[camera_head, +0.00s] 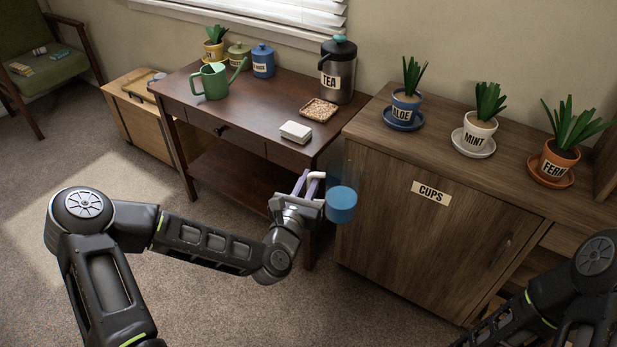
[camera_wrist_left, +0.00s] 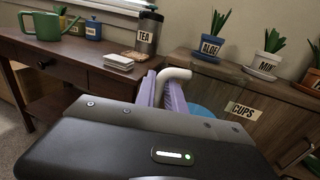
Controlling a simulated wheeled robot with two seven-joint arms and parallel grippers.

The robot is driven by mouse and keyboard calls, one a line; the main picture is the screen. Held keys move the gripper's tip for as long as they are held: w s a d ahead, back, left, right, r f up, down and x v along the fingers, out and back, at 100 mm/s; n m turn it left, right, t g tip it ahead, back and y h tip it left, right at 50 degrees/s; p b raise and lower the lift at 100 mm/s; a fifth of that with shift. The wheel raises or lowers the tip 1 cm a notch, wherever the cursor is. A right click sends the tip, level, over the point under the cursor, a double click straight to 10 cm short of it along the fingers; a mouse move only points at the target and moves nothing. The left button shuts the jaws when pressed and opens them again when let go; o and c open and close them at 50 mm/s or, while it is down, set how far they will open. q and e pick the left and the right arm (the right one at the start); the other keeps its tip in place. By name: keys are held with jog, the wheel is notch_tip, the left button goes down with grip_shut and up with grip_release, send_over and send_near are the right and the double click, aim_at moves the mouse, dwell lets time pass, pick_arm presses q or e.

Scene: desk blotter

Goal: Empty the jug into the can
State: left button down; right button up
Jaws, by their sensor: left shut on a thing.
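The green watering can (camera_head: 214,82) stands on the dark desk, its spout pointing right; it also shows in the left wrist view (camera_wrist_left: 45,25). My left gripper (camera_head: 312,186) is shut on the white handle of the jug (camera_head: 342,204). The jug looks clear and about upright, with blue contents low in it, held in the air in front of the gap between desk and cabinet. In the left wrist view the white handle (camera_wrist_left: 176,74) shows between the purple fingers, and the gripper body hides most of the jug. My right gripper is out of view.
Three plants on saucers stand on the CUPS cabinet (camera_head: 400,200). The desk's front middle is clear.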

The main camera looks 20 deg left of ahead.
pick_arm(q)
notch_tip(320, 180, up, 12)
jog(key=a+p, duration=0.1)
jog(key=p, duration=0.8)
jog(key=shift+w+r, duration=0.15)
jog(key=shift+r, duration=0.1)
